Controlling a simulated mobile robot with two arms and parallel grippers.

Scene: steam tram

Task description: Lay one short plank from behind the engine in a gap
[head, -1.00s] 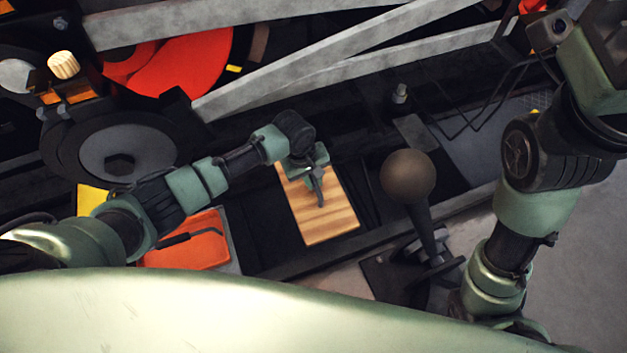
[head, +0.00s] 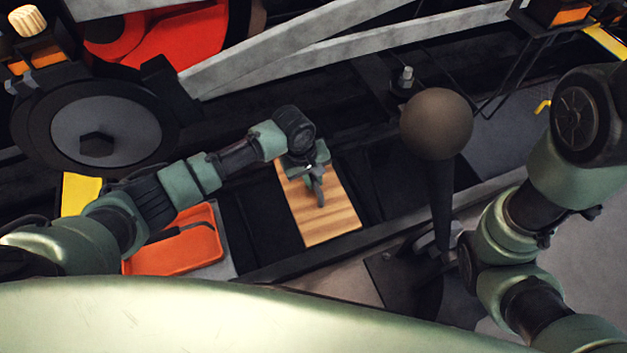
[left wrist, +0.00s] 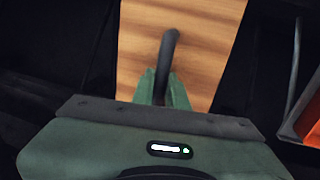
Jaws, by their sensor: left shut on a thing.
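A short wooden plank (head: 325,225) with light and dark grain lies across a dark recess below the engine in the head view. It also fills the upper middle of the left wrist view (left wrist: 200,25). My left gripper (head: 312,180) is over its upper part. In the left wrist view its green fingers (left wrist: 161,90) are shut on a dark curved handle (left wrist: 168,50) above the plank. Dark gaps (head: 258,222) show on the left of the plank and on its right (head: 395,185). Whether the plank rests or hangs just above is unclear. My right gripper is out of view.
A lever with a brown ball knob (head: 437,123) stands right of the plank. An orange tray (head: 190,250) lies to the left. Engine parts, a dark wheel (head: 105,130) and grey rods (head: 330,50) stand behind. Grey floor is at the right.

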